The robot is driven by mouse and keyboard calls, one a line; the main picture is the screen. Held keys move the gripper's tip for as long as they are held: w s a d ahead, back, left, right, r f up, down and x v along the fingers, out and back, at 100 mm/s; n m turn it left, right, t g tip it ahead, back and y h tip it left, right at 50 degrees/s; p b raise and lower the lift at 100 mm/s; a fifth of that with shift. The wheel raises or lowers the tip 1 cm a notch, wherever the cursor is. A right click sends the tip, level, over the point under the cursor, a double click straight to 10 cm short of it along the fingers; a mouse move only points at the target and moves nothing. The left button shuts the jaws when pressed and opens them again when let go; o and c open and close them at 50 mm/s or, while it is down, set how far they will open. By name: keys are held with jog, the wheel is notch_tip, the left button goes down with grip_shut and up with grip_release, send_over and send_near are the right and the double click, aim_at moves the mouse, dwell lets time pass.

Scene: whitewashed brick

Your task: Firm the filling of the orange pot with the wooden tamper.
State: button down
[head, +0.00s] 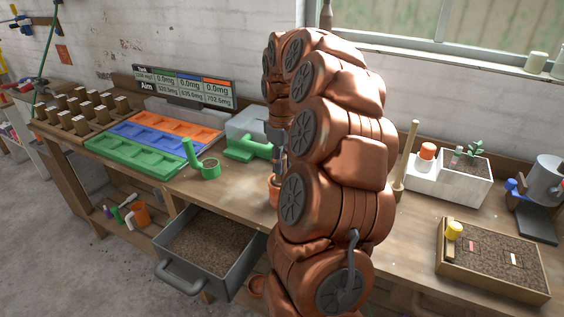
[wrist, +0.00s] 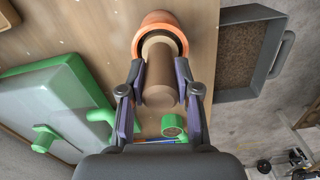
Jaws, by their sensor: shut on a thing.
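My gripper (wrist: 160,98) is shut on the wooden tamper (wrist: 157,78), a brown cylinder between its purple-lined fingers in the wrist view. The orange pot (wrist: 160,18) is just beyond it, and the tamper's far end overlaps the pot's dark opening. I cannot tell whether that end touches the filling. In the head view the pot (head: 273,188) stands on the bench, partly hidden by my copper-coloured arm. My gripper (head: 279,140) is above it there, mostly hidden, and the tamper cannot be made out.
A green scoop (head: 210,169) and a scale with a green part (head: 245,148) stand left of the pot. An open drawer of soil (head: 212,240) juts out in front. An upright wooden stick (head: 405,160), a white planter (head: 465,180) and a wooden soil tray (head: 490,262) are at right.

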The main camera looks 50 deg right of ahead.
jog(key=shift+r+p, duration=2)
jog(key=shift+r, duration=3.55)
